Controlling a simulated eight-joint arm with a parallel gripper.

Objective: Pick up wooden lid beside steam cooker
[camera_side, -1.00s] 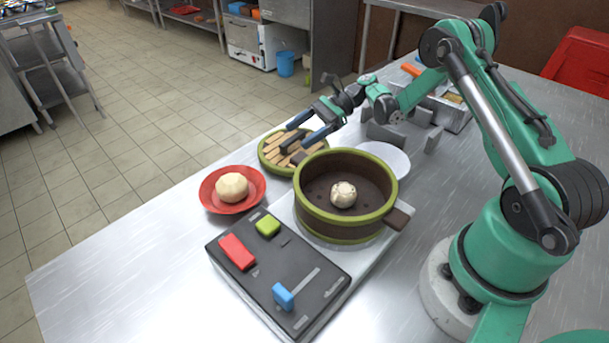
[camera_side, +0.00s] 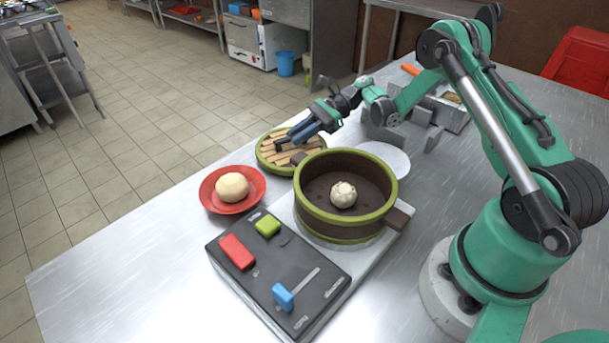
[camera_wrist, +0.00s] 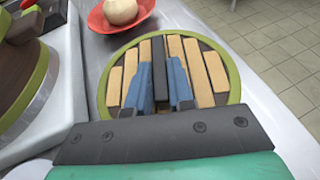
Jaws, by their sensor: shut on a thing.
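The wooden lid (camera_side: 267,157) is round, with tan slats and a green rim, and lies on the metal table behind and left of the steam cooker (camera_side: 345,232). In the wrist view the lid (camera_wrist: 205,72) fills the middle, with a dark bar handle (camera_wrist: 159,62) across its slats. My gripper (camera_side: 287,142) is over the lid. Its two blue fingers are shut on the handle, one on each side, as the wrist view shows (camera_wrist: 160,88). The lid appears flat on the table. The cooker is open, brown with green rims, and holds a pale bun (camera_side: 343,194).
A red plate (camera_side: 207,196) with a dough ball (camera_side: 232,186) sits left of the lid, close to it. A control panel (camera_side: 318,262) with coloured knobs is in front. A white plate (camera_side: 397,160) and grey blocks (camera_side: 433,139) lie to the right.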

